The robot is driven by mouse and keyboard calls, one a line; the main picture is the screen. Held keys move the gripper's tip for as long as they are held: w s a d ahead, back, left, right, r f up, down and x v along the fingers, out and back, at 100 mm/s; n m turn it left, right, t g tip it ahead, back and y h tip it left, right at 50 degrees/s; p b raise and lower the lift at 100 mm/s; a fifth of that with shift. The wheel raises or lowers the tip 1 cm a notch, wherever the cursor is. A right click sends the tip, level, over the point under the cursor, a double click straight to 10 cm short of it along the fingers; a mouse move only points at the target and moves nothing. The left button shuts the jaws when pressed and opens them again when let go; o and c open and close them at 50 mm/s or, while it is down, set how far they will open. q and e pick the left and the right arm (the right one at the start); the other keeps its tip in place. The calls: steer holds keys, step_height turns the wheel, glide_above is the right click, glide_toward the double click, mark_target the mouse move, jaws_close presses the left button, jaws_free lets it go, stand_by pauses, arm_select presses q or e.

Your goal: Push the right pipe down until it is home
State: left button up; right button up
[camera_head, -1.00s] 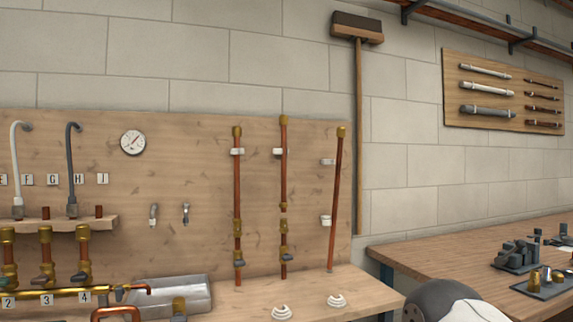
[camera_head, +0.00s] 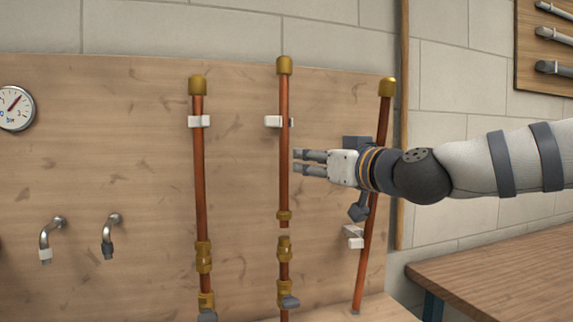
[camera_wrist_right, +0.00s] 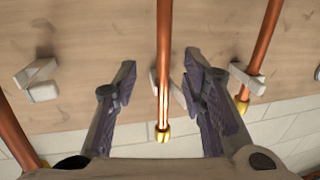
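Three copper pipes with brass caps stand at the wooden board. The left pipe (camera_head: 199,160) is upright, its lower end in a brass fitting. The middle pipe (camera_head: 284,185) is upright, with a gap between its lower brass collar (camera_head: 284,215) and the brass fitting (camera_head: 284,247) below. The far-right pipe (camera_head: 371,235) leans. My right gripper (camera_head: 297,162) is open, its fingertips just right of the middle pipe. In the right wrist view, that pipe (camera_wrist_right: 164,60) shows between the open fingers (camera_wrist_right: 160,75); contact cannot be told. My left gripper is out of view.
White clips (camera_head: 199,121) are on the board; one clip (camera_head: 272,121) is at the middle pipe. My right forearm crosses in front of the leaning pipe. A wooden table (camera_head: 500,270) stands at lower right. Two small bent taps (camera_head: 50,238) are at left.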

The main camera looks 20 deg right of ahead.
mark_target(287, 161)
steer(key=x, duration=0.3)
steer(key=b+x, duration=0.1)
steer(key=x, duration=0.6)
steer(key=shift+w+a+f, duration=0.1)
steer(key=shift+a+f, duration=0.25)
steer(key=shift+f, duration=0.05)
steer(key=shift+w+a+r, duration=0.1)
steer(key=shift+w+r, duration=0.05)
steer(key=shift+w, duration=0.1)
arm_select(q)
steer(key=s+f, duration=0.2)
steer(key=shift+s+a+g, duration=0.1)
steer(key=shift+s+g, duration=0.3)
arm_select(e)
steer(key=shift+r, duration=0.2)
steer(key=shift+w, duration=0.1)
jaws_close()
